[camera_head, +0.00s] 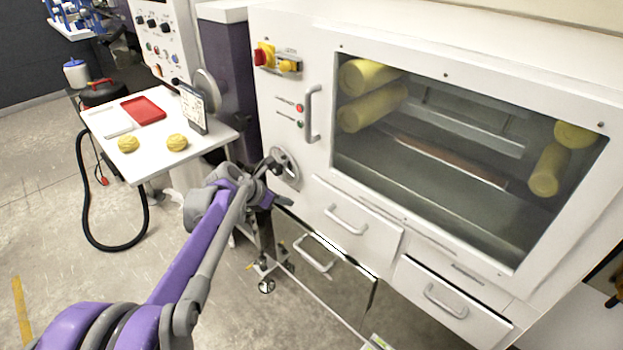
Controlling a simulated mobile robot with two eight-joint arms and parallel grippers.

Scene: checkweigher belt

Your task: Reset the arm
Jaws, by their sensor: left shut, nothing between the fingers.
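My left arm, purple and grey, reaches in from the lower left. Its gripper (279,166) is shut and empty, at the front of the white machine beside a round metal handwheel (287,170). The gripper overlaps the wheel in the picture; I cannot tell whether they touch. My right gripper is not in view.
The white machine (420,250) has a window with yellow rollers (366,107) inside and drawers below. A black hose (86,205) loops to the floor.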

